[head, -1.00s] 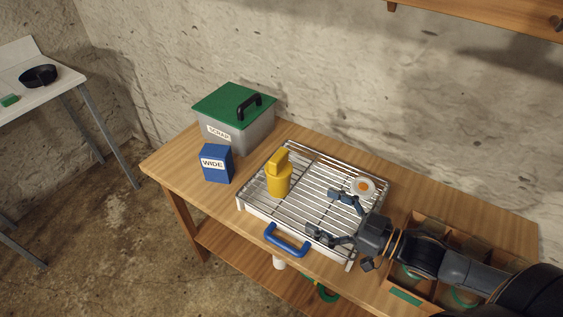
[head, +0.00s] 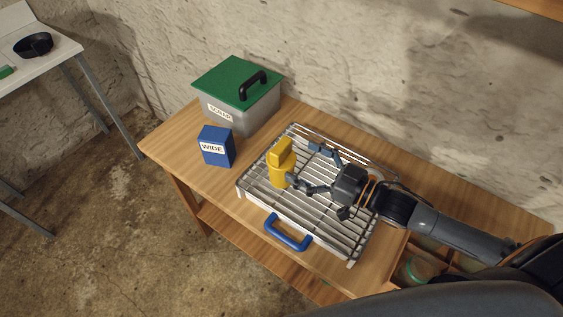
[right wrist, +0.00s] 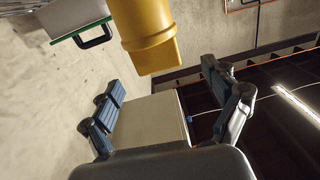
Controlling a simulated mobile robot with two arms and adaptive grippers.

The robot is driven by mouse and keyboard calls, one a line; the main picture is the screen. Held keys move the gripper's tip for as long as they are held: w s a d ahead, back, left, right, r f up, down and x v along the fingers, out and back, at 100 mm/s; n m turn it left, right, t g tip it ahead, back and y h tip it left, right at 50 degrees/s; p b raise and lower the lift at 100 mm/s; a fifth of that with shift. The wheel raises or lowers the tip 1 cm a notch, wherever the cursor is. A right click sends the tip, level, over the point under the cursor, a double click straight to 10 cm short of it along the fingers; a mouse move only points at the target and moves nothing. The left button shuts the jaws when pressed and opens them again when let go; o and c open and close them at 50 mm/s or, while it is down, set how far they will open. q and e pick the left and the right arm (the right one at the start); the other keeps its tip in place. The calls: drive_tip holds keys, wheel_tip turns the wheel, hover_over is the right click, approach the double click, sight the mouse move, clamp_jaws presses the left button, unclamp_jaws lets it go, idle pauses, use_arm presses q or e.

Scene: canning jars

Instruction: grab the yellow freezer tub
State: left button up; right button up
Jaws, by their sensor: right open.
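The yellow freezer tub (head: 281,170) stands upright on the wire rack of a tray, toward its left side. My right gripper (head: 303,164) is open just right of the tub, its fingers pointing at it. The nearer fingertip is close to the tub's right side; I cannot tell whether it touches. In the right wrist view the tub (right wrist: 146,36) shows at the top, ahead of the open right gripper (right wrist: 165,82) and not between the fingers. My left gripper is not in view.
The tray has a wire rack and a blue handle (head: 287,232) at its front. Left of it stand a blue box labelled WIDE (head: 216,149) and a grey scrap bin (head: 238,112) with a green lid. A divided wooden crate (head: 398,270) is at the right.

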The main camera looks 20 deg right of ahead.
sight(286, 151)
drive_tip(key=shift+w+a+r, duration=0.1)
drive_tip(key=shift+w+a, duration=0.25)
drive_tip(key=shift+a, duration=0.1)
drive_tip(key=x, duration=0.1)
drive_tip(key=p+x, duration=0.2)
drive_tip(key=x, duration=0.1)
drive_tip(key=shift+w+d, duration=0.2)
drive_tip(key=shift+w, duration=0.15)
drive_tip(key=shift+w+a+f, duration=0.2)
drive_tip(key=shift+w+a, duration=0.2)
drive_tip(key=c, duration=1.6)
drive_tip(key=shift+c, duration=0.2)
drive_tip(key=shift+r, duration=0.1)
